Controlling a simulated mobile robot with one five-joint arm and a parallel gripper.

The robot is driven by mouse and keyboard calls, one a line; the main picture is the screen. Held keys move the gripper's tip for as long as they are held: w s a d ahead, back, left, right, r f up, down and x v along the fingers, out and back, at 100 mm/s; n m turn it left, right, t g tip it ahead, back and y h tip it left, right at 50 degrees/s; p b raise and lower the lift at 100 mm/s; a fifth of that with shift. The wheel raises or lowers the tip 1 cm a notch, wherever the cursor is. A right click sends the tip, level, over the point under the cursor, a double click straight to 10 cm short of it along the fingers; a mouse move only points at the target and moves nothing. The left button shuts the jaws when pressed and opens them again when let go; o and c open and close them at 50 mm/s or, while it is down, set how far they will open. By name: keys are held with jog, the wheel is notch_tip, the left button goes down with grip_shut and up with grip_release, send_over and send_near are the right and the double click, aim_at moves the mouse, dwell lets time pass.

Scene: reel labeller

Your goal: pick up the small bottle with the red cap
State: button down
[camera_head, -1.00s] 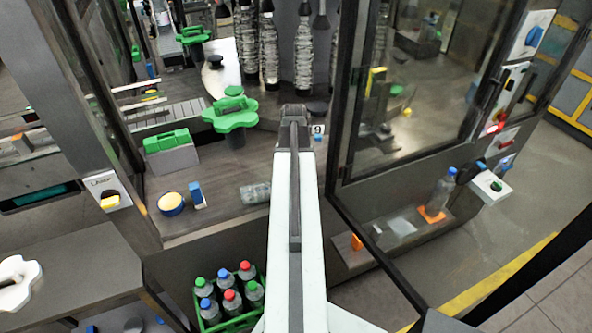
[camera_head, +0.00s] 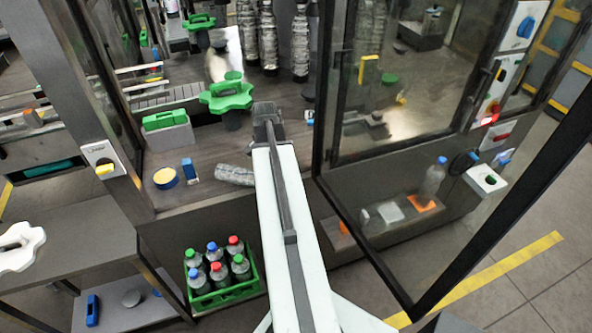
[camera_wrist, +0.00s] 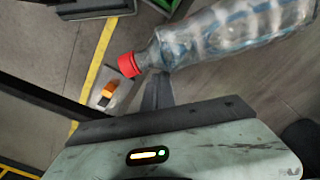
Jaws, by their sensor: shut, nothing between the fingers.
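A clear bottle (camera_wrist: 235,32) with a red cap (camera_wrist: 129,64) lies on its side, large in the wrist view, cap toward the left. A clear bottle lying on the grey deck shows in the head view (camera_head: 234,175), just left of my arm; its right end is hidden behind the arm. My gripper (camera_wrist: 157,88) is shut and empty, its dark fingers pointing at the bottle's neck in the wrist view. Whether they touch it I cannot tell. In the head view my arm reaches over the deck and hides the fingertips.
A green crate (camera_head: 228,293) below the deck holds several bottles with red, blue and green caps. A yellow round tin (camera_head: 166,179) and a blue-and-white box (camera_head: 190,170) stand left on the deck. A glass door (camera_head: 400,110) with a dark frame is close on the right.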

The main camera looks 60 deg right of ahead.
jog(key=a, duration=0.2)
jog(key=shift+s+a+r, duration=0.15)
jog(key=shift+s+a, duration=0.05)
jog(key=shift+a, duration=0.1)
jog(key=shift+w+d, duration=0.2)
jog(key=shift+s+d, duration=0.1)
jog(key=shift+d, duration=0.05)
jog(key=shift+s, duration=0.2)
jog(key=shift+d, duration=0.1)
